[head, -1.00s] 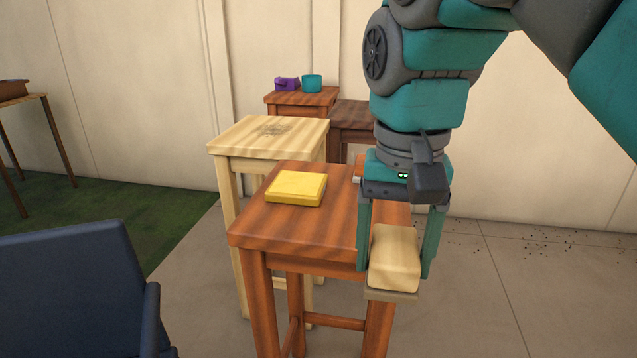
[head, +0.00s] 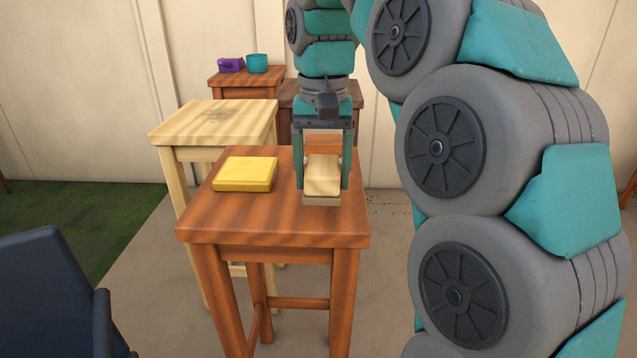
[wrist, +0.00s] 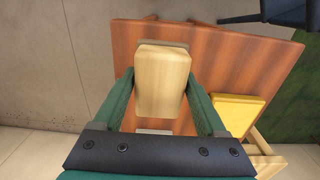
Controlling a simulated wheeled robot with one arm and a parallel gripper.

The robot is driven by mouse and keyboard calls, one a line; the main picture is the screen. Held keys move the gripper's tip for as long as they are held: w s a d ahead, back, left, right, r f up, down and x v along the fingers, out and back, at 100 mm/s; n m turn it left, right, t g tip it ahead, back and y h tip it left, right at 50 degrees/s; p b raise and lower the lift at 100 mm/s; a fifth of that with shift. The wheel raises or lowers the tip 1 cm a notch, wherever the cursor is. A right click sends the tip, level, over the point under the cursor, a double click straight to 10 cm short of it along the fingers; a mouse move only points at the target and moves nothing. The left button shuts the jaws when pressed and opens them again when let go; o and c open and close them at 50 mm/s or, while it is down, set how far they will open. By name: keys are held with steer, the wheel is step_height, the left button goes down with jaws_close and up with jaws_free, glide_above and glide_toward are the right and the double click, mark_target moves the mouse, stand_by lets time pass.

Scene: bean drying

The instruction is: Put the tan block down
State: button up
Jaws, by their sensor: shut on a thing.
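The tan block (head: 322,174) is a pale wooden piece with a flat greyish-brown layer (head: 321,200) at its lower end. My gripper (head: 323,182) points down and is shut on the tan block, with a teal finger on each side. The block is over the right part of the reddish-brown table (head: 275,225). Whether its underside touches the tabletop I cannot tell. In the wrist view the tan block (wrist: 162,82) is between the fingers, with the table (wrist: 220,60) behind it.
A yellow slab (head: 245,174) lies on the same table, left of the block. A pale wooden table (head: 170,133) stands behind to the left. Farther back, a purple object (head: 231,65) and a teal cup (head: 257,63) stand on another table. A dark blue chair (head: 60,290) is at lower left.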

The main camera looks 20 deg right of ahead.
steer(key=shift+w+d, duration=0.1)
steer(key=shift+w, duration=0.55)
steer(key=shift+f+b, duration=1.15)
steer(key=shift+f, duration=0.7)
steer(key=shift+f, duration=0.15)
steer(key=o, duration=1.5)
steer(key=shift+o, duration=0.2)
